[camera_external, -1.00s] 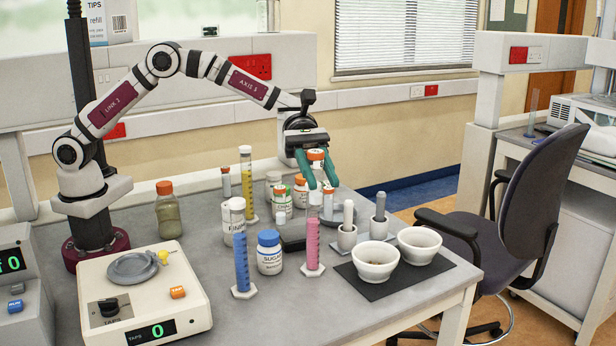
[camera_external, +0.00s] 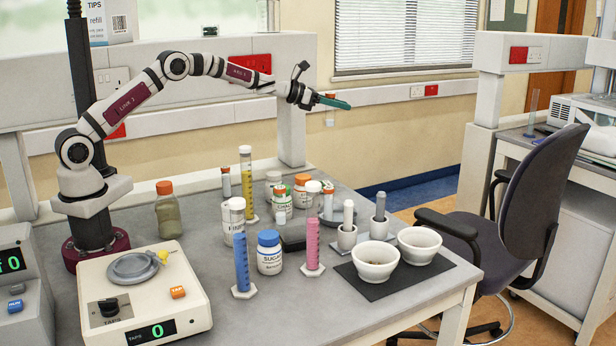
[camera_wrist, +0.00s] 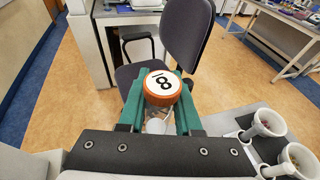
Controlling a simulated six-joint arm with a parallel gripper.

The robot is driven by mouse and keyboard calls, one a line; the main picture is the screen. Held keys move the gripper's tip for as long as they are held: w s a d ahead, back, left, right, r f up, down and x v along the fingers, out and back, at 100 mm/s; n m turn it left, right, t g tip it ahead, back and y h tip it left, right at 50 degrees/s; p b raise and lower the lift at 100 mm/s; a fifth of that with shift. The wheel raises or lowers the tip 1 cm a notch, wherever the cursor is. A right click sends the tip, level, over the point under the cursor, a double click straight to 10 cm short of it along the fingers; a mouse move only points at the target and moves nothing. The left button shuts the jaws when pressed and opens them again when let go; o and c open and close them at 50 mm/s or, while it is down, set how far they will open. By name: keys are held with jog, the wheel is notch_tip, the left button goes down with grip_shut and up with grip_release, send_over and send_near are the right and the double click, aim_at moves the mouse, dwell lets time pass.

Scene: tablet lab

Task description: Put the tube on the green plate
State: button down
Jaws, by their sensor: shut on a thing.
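My gripper (camera_external: 338,102) is raised well above the bench, its green fingers pointing right. It is shut on a tube with an orange cap (camera_external: 330,117), which hangs upright below the fingers. No plate looks clearly green. Another grey dish (camera_external: 132,267) lies on the balance.
Bottles and cylinders crowd the bench, including a blue cylinder (camera_external: 241,262), a pink cylinder (camera_external: 312,245) and a blue-capped jar (camera_external: 269,255). White bowls (camera_external: 375,270) stand on a black mat (camera_external: 385,292) at right. The air around my gripper is clear.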

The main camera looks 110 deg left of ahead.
jog(key=n+g+y, duration=0.1)
jog(key=n+y, duration=0.1)
send_over(327, 183)
jog(key=f, duration=2.1)
jog(key=shift+w+d, duration=0.1)
jog(key=shift+d, duration=0.1)
jog(key=c, duration=0.6)
grip_release()
jog(key=shift+r, duration=0.15)
jog(key=v, duration=1.2)
jog(key=shift+a, duration=0.1)
